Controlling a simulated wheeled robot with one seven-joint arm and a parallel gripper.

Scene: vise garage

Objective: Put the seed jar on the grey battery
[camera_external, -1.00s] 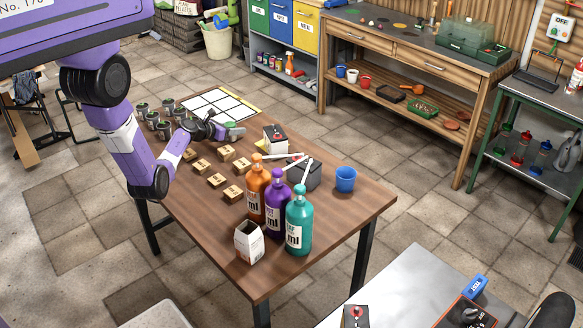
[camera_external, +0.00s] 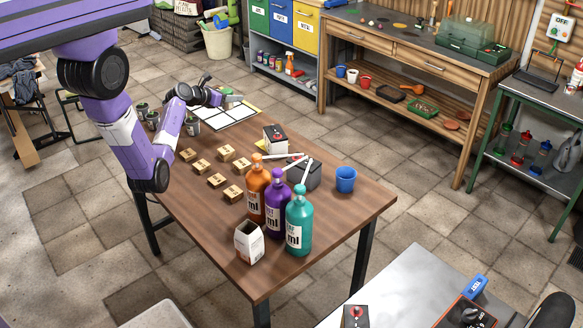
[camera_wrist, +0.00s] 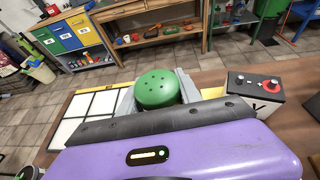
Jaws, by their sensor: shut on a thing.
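My gripper (camera_external: 229,96) is shut on the seed jar, whose green lid (camera_external: 227,90) shows small and partly covered in the external view. In the wrist view the round green lid with holes (camera_wrist: 157,89) sits between the grey fingers of my gripper (camera_wrist: 157,94); the jar body is hidden. The jar appears held above the far end of the table. A battery with a grey top, a red terminal and a pale front (camera_wrist: 256,91) stands to the right in the wrist view; it also shows in the external view (camera_external: 275,138). Its top is bare.
A dark grey box (camera_external: 304,174) with white-handled tools stands nearer. Several bottles (camera_external: 277,205), a carton (camera_external: 249,242) and a blue cup (camera_external: 346,179) occupy the near end. Several small wooden blocks (camera_external: 217,180), other jars (camera_external: 192,126) and a white grid board (camera_external: 238,113) are on the table (camera_external: 190,212).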

